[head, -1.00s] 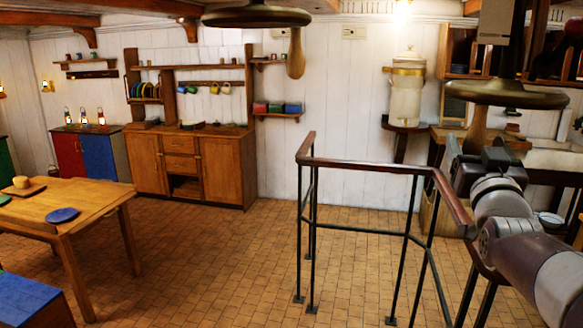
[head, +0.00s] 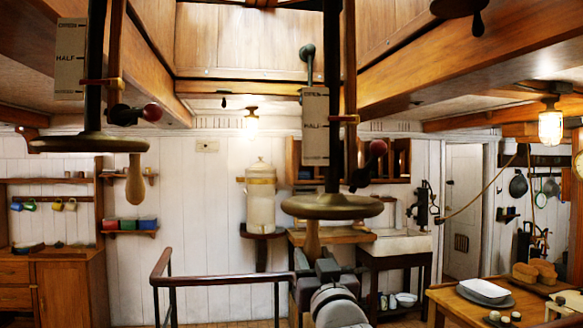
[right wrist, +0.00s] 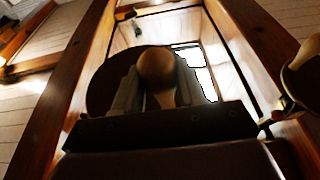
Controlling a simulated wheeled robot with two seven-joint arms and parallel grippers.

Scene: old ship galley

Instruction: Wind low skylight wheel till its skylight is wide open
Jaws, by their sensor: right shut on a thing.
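The lower of two bronze wheels (head: 345,207) hangs level on a dark upright shaft right of centre in the head view. Its wooden handle (head: 312,238) points down from the rim. My right gripper (head: 314,262) is below the wheel, shut on this handle. In the right wrist view the round handle end (right wrist: 156,68) sits between both fingers. A gauge plate (head: 315,140) marked HALF stands beside the shaft, with a brass pointer (head: 342,118) near that mark. An opening with bright panes (right wrist: 195,70) shows beyond the wheel; I cannot tell how far any skylight is open. My left gripper is out of view.
A second, higher wheel (head: 75,143) with its own handle and gauge plate (head: 69,70) hangs at the left. Red-knobbed levers (head: 377,148) stick out by the shafts. A railing (head: 215,281) stands below. A table (head: 450,303) with dishes is at the lower right.

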